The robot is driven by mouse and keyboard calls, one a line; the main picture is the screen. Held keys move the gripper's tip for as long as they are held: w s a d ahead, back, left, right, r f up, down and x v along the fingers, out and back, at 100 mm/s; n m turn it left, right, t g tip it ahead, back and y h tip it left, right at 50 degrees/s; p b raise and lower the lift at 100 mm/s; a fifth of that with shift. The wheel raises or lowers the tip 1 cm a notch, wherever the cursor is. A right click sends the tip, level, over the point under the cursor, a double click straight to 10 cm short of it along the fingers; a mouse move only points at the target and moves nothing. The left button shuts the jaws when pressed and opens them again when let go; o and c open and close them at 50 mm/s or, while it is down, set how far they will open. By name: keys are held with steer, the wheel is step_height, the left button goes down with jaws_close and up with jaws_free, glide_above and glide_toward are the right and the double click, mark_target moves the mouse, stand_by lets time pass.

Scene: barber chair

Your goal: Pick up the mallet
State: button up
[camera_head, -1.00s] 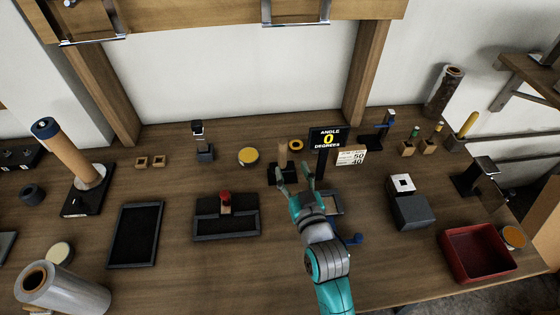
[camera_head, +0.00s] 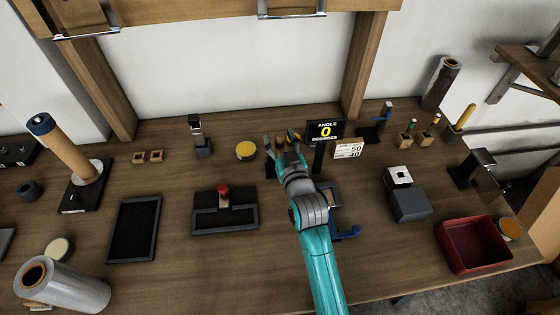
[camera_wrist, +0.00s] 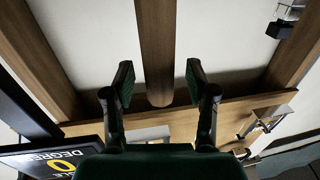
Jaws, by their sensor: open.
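What I take to be the mallet is an upright wooden handle (camera_head: 281,145) above a dark block, near the back middle of the bench in the head view. My gripper (camera_head: 279,137) is there, and hides much of it. In the wrist view the round wooden handle (camera_wrist: 155,50) comes down from the top edge to a rounded end. It lies between the two spread fingers of my gripper (camera_wrist: 158,84), with a gap on both sides. The gripper is open. The dark block (camera_head: 271,171) is mostly hidden behind the gripper.
A yellow-topped tin (camera_head: 246,151) is to the left. A black tray with a red knob (camera_head: 224,222) lies in front left. A red bin (camera_head: 474,262) is at right.

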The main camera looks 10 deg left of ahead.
jaws_close()
steer(key=shift+r, duration=0.1)
step_height(320, 180, up, 10)
stand_by(0.6)
